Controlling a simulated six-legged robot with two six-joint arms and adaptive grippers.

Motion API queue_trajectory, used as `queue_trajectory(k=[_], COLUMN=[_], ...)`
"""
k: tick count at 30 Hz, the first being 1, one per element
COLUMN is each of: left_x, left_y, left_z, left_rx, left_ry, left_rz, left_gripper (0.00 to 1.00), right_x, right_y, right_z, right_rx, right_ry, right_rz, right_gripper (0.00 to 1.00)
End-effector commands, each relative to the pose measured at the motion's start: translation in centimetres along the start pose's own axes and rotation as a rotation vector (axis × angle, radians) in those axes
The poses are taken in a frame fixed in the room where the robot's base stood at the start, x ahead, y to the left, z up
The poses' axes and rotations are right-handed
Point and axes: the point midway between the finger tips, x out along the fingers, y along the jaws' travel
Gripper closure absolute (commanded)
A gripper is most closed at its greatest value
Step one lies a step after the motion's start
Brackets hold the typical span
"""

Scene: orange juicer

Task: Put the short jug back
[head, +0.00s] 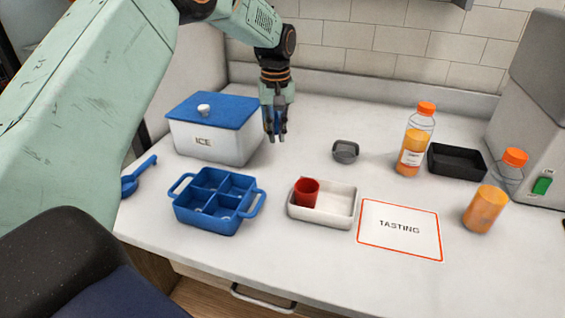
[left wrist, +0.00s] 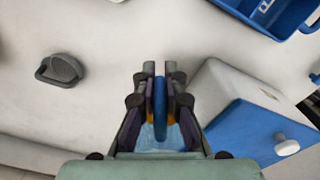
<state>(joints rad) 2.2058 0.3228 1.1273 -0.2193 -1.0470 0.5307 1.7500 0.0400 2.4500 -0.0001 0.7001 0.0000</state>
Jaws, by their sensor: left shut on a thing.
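My left gripper (head: 274,130) points down above the counter, just right of the ice box, and is shut on a narrow blue thing (left wrist: 160,108). The fingers hide most of it, so I cannot tell whether it is the short jug. A small dark grey piece with a handle-like loop (head: 345,151) lies on the counter to the right of the gripper; it also shows in the left wrist view (left wrist: 62,70). No other thing is clearly a short jug. My right gripper is not in view.
A white ice box (head: 215,145) with a blue lid stands beside the gripper. In front are a blue divided caddy (head: 207,224), a white tray (head: 335,222) holding a red cup (head: 306,193), and a tasting card (head: 400,245). Juice bottles (head: 411,165) and a black tray (head: 457,176) stand right.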

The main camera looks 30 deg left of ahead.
Motion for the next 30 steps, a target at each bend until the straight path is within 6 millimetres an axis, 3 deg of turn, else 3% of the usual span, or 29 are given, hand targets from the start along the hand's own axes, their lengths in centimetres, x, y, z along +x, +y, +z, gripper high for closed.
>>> queue_trajectory(k=[9, 19, 23, 30], left_x=[0.2, 0.4, 1.7, 5.9], left_y=[-0.6, -0.6, -0.7, -0.7], left_z=[0.3, 0.4, 0.4, 0.5], left_rx=[0.295, 0.426, 0.429, 0.429], left_ry=[-0.001, -0.001, -0.003, -0.003], left_rz=[0.005, 0.006, 0.005, 0.004], left_gripper=[1.00, 1.00, 1.00, 1.00], right_x=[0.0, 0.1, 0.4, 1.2], right_y=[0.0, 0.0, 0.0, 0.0], right_z=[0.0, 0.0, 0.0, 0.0], right_rx=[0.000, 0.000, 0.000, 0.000], right_ry=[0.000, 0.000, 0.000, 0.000], right_rz=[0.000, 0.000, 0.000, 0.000], right_gripper=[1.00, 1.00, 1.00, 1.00])
